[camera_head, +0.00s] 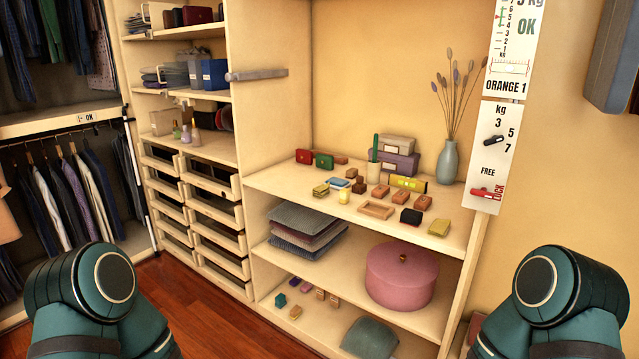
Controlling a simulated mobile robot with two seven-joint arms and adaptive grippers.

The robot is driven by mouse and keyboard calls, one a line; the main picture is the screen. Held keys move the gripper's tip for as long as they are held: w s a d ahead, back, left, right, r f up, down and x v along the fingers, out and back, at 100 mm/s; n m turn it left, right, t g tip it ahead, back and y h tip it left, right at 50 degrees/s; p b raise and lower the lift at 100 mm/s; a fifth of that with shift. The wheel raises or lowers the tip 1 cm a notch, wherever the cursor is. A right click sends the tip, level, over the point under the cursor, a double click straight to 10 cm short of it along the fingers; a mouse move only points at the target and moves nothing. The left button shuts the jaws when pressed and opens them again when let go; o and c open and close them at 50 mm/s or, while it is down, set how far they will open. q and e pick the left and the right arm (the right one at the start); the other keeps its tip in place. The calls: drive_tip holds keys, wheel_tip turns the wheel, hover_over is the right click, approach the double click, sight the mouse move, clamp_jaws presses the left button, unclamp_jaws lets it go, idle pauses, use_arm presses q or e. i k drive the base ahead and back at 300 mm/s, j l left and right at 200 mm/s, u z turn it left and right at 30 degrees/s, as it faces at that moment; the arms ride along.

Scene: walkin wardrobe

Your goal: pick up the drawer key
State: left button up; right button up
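I cannot make out a drawer key among the small items in this view. Many small things stand on the top of the shelf unit (283,183), too small to tell apart fully. The stack of drawers (218,213) stands to the left of that unit, and its drawers look shut. My two arms show only as teal links at the bottom left and bottom right corners. Neither gripper is in view.
A vase (448,162) with dry stems stands at the right end of the shelf top, near stacked boxes (394,160). A round pink box (400,278) and folded cloths (303,228) are below. A rail (256,75) sticks out. Wooden floor (205,310) is clear.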

sight(358, 178)
drive_tip(key=i+j+z, duration=0.15)
drive_tip(key=i+j, duration=0.75)
